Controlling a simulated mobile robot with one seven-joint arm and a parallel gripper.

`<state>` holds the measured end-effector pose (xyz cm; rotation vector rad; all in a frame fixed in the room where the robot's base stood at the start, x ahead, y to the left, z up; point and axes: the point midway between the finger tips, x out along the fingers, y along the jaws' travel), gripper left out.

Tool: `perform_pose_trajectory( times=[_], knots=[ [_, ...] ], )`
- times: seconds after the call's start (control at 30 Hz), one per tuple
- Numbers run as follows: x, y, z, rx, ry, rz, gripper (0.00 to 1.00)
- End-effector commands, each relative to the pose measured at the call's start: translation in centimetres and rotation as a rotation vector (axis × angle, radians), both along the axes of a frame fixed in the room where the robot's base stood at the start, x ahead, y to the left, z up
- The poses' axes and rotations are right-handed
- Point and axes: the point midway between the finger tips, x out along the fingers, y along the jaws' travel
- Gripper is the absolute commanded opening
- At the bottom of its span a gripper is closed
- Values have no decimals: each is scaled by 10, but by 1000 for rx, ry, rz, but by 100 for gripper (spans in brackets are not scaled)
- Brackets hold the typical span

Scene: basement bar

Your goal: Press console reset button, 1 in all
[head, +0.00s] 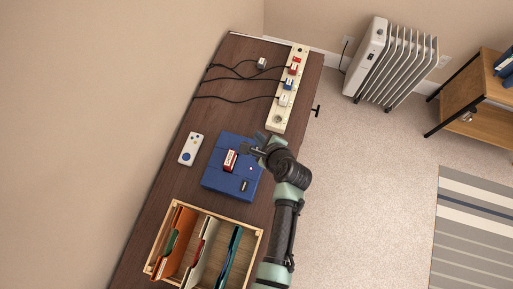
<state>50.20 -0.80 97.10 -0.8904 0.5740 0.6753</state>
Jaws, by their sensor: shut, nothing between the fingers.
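The blue console (217,182) lies on the dark wooden cabinet top. It has a red and white block (230,161) standing in its upper middle and a small dark patch on its front part. I cannot pick out the reset button for certain at this size. My gripper (252,146) is over the console's far right corner, just right of the red and white block. It is shut and empty. I cannot tell whether its tips touch the console. My wrist hides part of the console's right edge.
A white remote (190,149) lies left of the console. A cream power strip (279,117) with plugs and black cords (222,98) lies beyond it. A wooden crate (150,268) of folders stands nearer. A white radiator (374,60) stands on the floor, right.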

Motion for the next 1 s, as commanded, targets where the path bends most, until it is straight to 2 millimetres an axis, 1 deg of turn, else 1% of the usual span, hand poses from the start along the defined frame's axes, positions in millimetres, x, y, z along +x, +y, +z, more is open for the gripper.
perform_pose_trajectory(
  times=[0.17, 0.27, 0.37, 0.6, 0.8, 1.0],
  knots=[
    [0, 0, -6, -1, -1, 1, 0],
    [1, 0, -14, -2, -2, 2, 0],
    [1, 0, -25, -2, -2, 2, 0],
    [1, 0, -60, -3, -2, 2, 0],
    [1, 0, -82, -2, -2, 2, 0],
    [1, 0, -88, -2, -3, 2, 0]
  ],
)
